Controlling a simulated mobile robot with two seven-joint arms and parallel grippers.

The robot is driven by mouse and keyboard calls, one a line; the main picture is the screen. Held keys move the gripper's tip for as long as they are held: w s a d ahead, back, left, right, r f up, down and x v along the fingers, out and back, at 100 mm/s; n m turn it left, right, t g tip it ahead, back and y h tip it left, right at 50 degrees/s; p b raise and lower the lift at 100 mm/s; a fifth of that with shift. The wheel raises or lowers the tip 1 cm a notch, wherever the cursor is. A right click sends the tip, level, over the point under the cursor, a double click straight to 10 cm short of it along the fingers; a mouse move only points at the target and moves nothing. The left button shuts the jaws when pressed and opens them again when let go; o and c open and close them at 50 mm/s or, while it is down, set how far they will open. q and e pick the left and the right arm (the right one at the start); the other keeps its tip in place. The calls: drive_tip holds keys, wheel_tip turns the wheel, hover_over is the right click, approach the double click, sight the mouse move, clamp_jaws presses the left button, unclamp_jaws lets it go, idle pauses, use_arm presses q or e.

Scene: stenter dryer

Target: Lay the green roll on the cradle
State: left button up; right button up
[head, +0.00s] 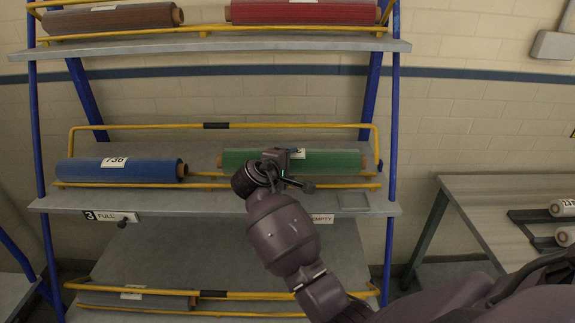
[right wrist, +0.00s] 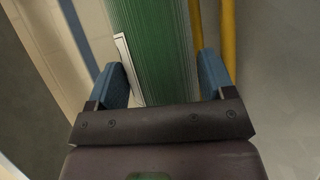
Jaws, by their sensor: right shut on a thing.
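The green roll (head: 335,161) lies lengthwise on the middle shelf behind a yellow rail, with a white label and brown core ends. My right gripper (head: 285,163) is at its near side, left of its middle, and hides part of it. In the right wrist view the green roll (right wrist: 152,45) runs between the two blue fingers, and the gripper (right wrist: 163,75) is shut on it. A dark stand (head: 535,216) on the bench at right may be the cradle; white rolls lie by it. My left gripper is not in view.
A blue roll (head: 120,170) lies left on the same shelf (head: 200,202). Brown (head: 110,19) and red (head: 300,12) rolls lie on the shelf above, a grey roll (head: 140,298) below. Yellow rails (head: 120,127) front and back the rolls. The grey bench (head: 480,200) has bare room at its left.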

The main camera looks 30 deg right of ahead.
drive_tip(key=shift+f, duration=0.5)
drive_tip(key=o, duration=1.3)
drive_tip(key=shift+f, duration=0.2)
drive_tip(key=shift+s+f, duration=0.1)
drive_tip(key=shift+f, duration=0.1)
drive_tip(key=shift+r, duration=0.25)
drive_tip(key=v, duration=0.8)
drive_tip(key=r+v, duration=0.1)
drive_tip(key=v, duration=0.3)
drive_tip(key=shift+r, duration=0.15)
